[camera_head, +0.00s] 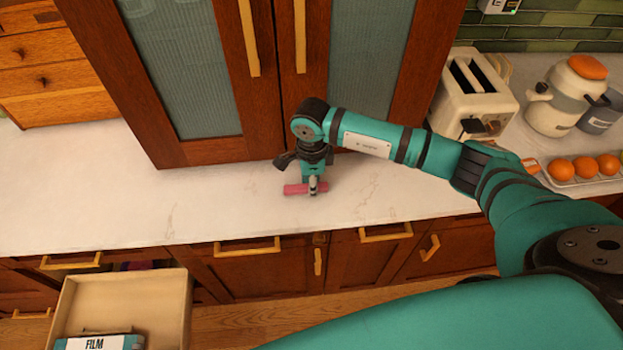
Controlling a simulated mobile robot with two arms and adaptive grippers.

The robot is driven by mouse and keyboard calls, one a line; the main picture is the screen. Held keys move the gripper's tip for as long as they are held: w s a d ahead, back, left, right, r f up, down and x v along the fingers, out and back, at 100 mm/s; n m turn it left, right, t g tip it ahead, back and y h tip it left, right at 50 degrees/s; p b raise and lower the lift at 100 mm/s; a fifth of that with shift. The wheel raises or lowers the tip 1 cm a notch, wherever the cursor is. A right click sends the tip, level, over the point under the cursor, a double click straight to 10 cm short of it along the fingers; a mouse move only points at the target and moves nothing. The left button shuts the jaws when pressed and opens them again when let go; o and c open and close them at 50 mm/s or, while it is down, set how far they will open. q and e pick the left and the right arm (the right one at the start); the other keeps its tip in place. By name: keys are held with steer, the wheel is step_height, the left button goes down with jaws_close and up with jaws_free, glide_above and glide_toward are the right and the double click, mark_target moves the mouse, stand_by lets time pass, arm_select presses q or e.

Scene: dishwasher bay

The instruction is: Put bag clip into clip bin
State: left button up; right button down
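A pink bag clip (296,189) lies lengthwise left to right on the white counter, in front of the tall wooden cabinet. My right gripper (313,187) points down at the clip, with a pale fingertip in front of the clip's middle. The other finger is hidden, so I cannot tell whether the gripper is shut on the clip. My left gripper is not in view. No container is clearly marked as the clip bin. An open-topped wooden bin (167,291) at the lower left holds a box labelled FILM (100,343).
The tall cabinet (265,110) stands close behind the clip. A toaster (470,95), a lidded pot (563,95) and a tray of oranges (585,170) stand on the right. The counter (110,190) left of the clip is clear. A partly open drawer (70,260) shows behind the bin.

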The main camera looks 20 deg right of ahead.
steer(key=shift+f, duration=0.15)
steer(key=c, duration=1.6)
jaws_free()
steer(key=shift+f+b, duration=0.1)
steer(key=shift+b, duration=0.2)
steer(key=o, duration=0.4)
steer(key=shift+o, duration=0.2)
